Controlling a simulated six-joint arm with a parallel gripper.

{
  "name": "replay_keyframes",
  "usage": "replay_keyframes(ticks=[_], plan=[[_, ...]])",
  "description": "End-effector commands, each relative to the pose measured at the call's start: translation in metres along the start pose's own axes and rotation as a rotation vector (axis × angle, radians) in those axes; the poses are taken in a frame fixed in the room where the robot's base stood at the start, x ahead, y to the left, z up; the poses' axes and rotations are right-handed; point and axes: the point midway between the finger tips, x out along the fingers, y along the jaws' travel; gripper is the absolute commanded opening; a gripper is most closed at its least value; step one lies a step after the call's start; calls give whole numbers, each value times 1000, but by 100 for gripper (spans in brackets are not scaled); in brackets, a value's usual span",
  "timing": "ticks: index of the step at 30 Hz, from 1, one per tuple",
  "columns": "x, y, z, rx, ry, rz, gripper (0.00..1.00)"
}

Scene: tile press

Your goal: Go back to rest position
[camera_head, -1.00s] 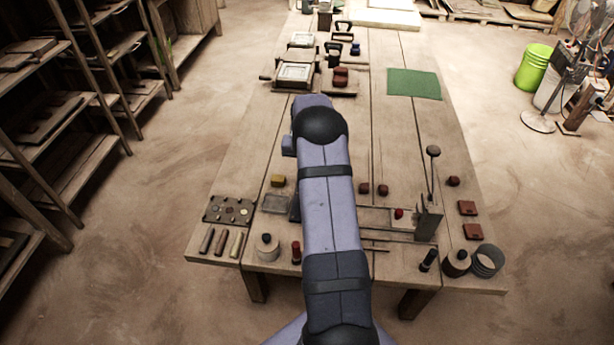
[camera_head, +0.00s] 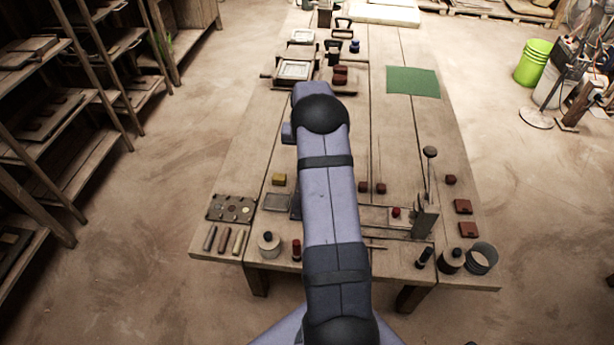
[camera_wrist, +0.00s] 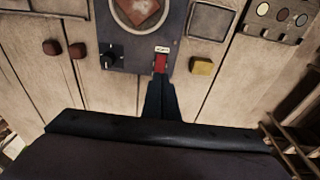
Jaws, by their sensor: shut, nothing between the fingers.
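My gripper (camera_wrist: 160,88) shows in the wrist view as dark, closed fingers with nothing between them. Its tips appear just below a red rocker switch (camera_wrist: 160,63) on a dark panel (camera_wrist: 130,55); I cannot tell the gap. The panel also has a black knob (camera_wrist: 110,58) and a round plate with a reddish-brown tile (camera_wrist: 140,10). In the head view my arm reaches over the table and hides the gripper and most of the panel.
The wooden table (camera_head: 410,130) holds a yellow block (camera_head: 279,179), a palette of glazes (camera_head: 231,207), a lever press (camera_head: 427,215), reddish tiles (camera_head: 463,206) and a green mat (camera_head: 413,81). Framed molds (camera_head: 294,70) stand further back. Shelves (camera_head: 60,120) stand at left.

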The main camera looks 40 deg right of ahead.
Motion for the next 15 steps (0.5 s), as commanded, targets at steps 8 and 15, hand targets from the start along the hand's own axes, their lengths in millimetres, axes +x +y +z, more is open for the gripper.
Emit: replay_keyframes(ticks=[8,15], plan=[[-4,-4,3,-10,0,-2,0],[-41,-38,44,-123,-19,-14,0]])
